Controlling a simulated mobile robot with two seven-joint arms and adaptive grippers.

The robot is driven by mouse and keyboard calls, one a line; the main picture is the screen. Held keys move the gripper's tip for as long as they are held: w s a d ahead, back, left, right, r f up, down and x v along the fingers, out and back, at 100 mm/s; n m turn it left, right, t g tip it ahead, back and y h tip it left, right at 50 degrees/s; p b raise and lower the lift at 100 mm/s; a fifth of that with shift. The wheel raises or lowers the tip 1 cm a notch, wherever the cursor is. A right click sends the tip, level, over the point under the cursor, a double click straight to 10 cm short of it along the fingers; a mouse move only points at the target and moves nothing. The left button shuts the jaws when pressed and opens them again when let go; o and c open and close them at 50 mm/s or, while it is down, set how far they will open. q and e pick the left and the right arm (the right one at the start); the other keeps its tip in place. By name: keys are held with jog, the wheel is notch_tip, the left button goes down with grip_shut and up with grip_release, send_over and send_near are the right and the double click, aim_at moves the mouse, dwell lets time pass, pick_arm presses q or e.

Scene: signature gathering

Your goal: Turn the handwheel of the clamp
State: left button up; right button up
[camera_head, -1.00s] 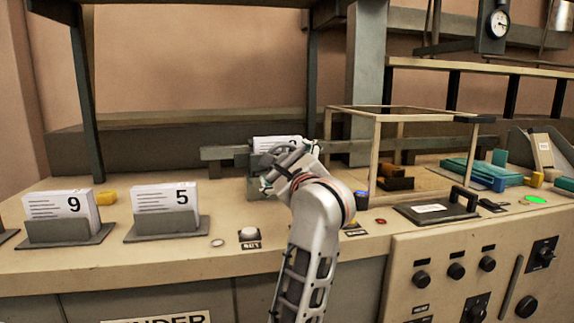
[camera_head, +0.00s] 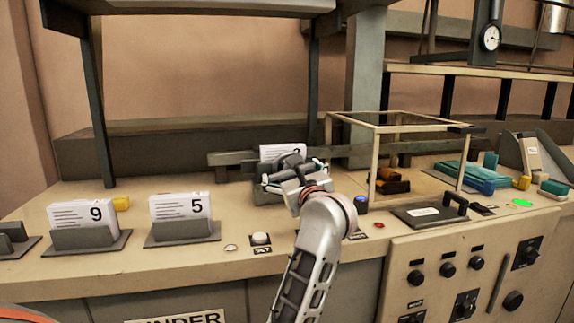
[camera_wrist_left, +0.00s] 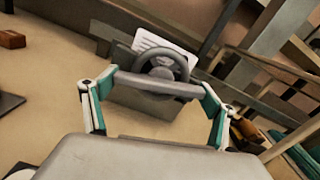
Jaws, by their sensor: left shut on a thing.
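The clamp (camera_head: 262,197) is a grey block on the console top, with a white numbered sheaf (camera_head: 270,152) upright in it. Its dark round handwheel (camera_wrist_left: 160,68) shows in the left wrist view, in front of the sheaf. The gripper partly hides the wheel and clamp in the head view. My right gripper is not in view.
Sheaves marked 9 (camera_head: 85,214) and 5 (camera_head: 180,206) stand in grey holders to the left. A glass-topped frame (camera_head: 377,150) stands close on the right. A white button (camera_head: 261,239) and a blue button (camera_head: 361,199) lie near my arm.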

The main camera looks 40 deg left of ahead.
pick_arm(q)
jog(key=m+p, duration=0.3)
jog(key=p, duration=0.1)
jog(key=shift+s+r+m, duration=0.1)
jog(key=shift+r+m, duration=0.3)
jog(key=shift+m+p, duration=0.4)
jog(key=shift+p, duration=0.2)
jog(key=m+p, duration=0.1)
jog(key=p, duration=0.1)
jog(key=m+p, duration=0.2)
jog(key=p, duration=0.1)
jog(key=m+p, duration=0.2)
jog(key=shift+a+f+p, duration=0.1)
jog(key=shift+f+p, duration=0.2)
jog(key=shift+m+p, duration=0.3)
jog(key=shift+m, duration=0.1)
jog(key=shift+f, duration=0.1)
jog(key=shift+m+p, duration=0.4)
jog(key=shift+p, duration=0.05)
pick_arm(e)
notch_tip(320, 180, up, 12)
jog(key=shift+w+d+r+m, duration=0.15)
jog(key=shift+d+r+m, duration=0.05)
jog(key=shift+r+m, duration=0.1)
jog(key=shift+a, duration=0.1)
